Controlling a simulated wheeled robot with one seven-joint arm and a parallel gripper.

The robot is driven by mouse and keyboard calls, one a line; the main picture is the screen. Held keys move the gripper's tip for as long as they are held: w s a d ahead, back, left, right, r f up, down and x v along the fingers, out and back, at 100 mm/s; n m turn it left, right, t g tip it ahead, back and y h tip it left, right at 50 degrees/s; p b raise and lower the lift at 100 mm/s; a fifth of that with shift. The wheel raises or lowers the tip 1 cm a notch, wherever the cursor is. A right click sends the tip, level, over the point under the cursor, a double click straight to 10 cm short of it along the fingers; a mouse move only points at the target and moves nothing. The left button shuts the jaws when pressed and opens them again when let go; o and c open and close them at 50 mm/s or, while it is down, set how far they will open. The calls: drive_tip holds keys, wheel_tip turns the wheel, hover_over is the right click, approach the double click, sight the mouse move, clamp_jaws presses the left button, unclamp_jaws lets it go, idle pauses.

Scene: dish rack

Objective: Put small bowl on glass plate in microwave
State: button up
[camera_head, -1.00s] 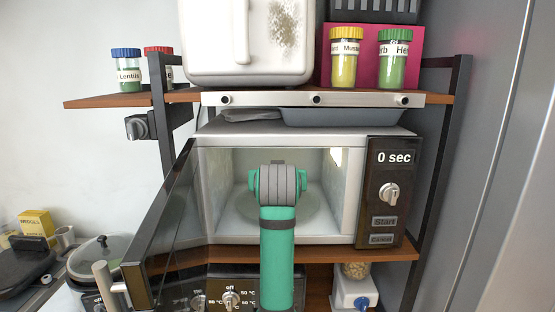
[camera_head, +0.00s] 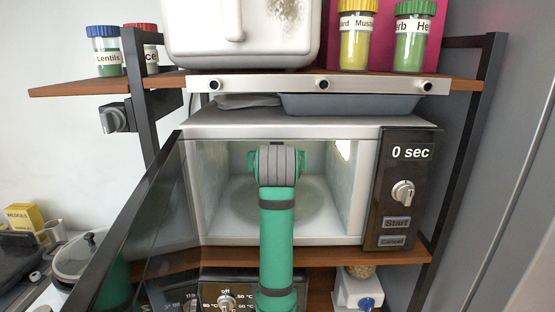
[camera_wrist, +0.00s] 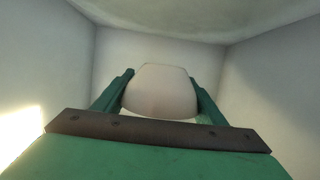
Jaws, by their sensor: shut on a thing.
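The microwave (camera_head: 285,130) stands on a shelf with its door (camera_head: 135,235) swung open to the left. My arm reaches into its cavity. In the head view, my arm hides the gripper and the bowl. In the wrist view, my gripper (camera_wrist: 160,78) is shut on the small pale bowl (camera_wrist: 160,92), with one green finger on each side of it. The white cavity walls surround them. The round glass plate (camera_head: 318,207) lies on the cavity floor, partly behind my arm. I cannot tell whether the bowl touches the plate.
The control panel (camera_head: 402,190) reads 0 sec. A shelf (camera_head: 440,85) with jars and a white appliance (camera_head: 240,40) is above. A grey tray (camera_head: 350,104) lies on the microwave. The open door closes off the left side.

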drive_tip(key=shift+s+f, duration=0.1)
drive_tip(key=shift+f, duration=2.35)
drive_tip(key=shift+f, duration=0.15)
drive_tip(key=shift+f, duration=0.6)
drive_tip(key=shift+f, duration=0.25)
drive_tip(key=o, duration=1.2)
drive_tip(key=v, duration=1)
drive_tip(key=shift+s+r, duration=0.1)
drive_tip(key=shift+s, duration=0.3)
